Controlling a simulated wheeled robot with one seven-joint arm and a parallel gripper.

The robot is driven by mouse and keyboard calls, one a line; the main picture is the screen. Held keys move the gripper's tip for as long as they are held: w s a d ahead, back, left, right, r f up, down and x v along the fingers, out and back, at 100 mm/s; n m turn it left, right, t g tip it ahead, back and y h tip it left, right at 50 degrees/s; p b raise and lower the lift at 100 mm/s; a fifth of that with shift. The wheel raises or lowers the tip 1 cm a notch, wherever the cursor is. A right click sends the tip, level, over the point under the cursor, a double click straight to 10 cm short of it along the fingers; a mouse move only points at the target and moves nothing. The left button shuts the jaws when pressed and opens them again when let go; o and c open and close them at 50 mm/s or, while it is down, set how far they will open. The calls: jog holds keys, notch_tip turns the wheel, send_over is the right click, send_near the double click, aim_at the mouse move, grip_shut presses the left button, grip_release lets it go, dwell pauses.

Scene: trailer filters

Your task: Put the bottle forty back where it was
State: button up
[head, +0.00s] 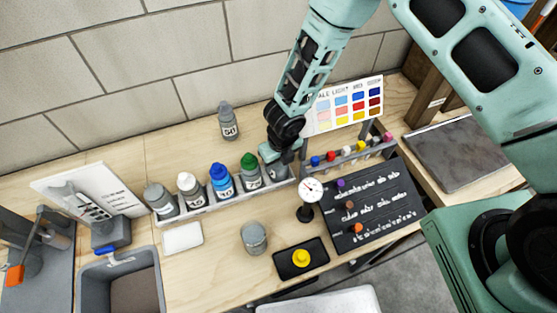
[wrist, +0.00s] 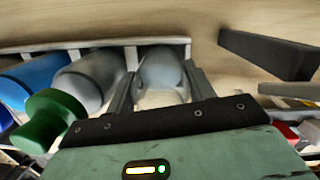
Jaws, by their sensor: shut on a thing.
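My gripper (head: 279,160) is shut on a grey bottle (wrist: 163,72) at the right end of the bottle rack (head: 225,202). The bottle sits between the two fingers in the wrist view, within the rack's end place; whether it rests on the rack floor I cannot tell. In the head view the gripper hides much of the held bottle (head: 278,174), and its label is not readable. To its left in the rack stand a green-capped bottle (head: 250,172), a blue bottle (head: 221,182), a white-capped bottle (head: 189,190) and a grey bottle (head: 160,201).
Another grey bottle (head: 229,122) stands on the table behind the rack. A dial gauge (head: 310,192), a grey jar (head: 254,238) and a black tray (head: 287,270) with a yellow piece stand in front.

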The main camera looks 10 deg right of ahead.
jog(key=o, duration=1)
jog(key=shift+f, duration=0.1)
